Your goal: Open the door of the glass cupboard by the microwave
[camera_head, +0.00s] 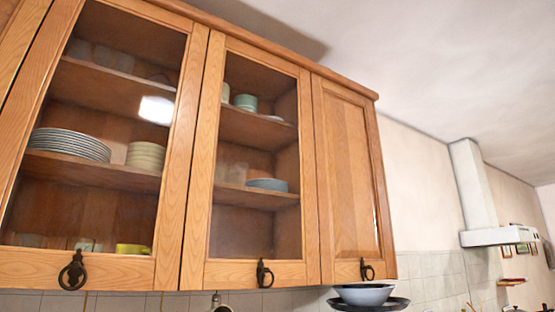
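A wooden wall cupboard fills the left and middle of the head view. Its left glass door (173,175) has a dark ring handle (72,271) at the bottom. Its middle glass door (208,150) has a similar dark handle (264,273). Both doors look shut. Plates, bowls and cups show on shelves behind the glass. No microwave shows, so I cannot tell which glass door is by it. My gripper is not in view.
A solid wooden door (350,175) with a dark handle (367,270) is to the right. A pale bowl (365,294) sits on a dark round dish (385,304) below it. A white range hood (485,236) is at far right.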

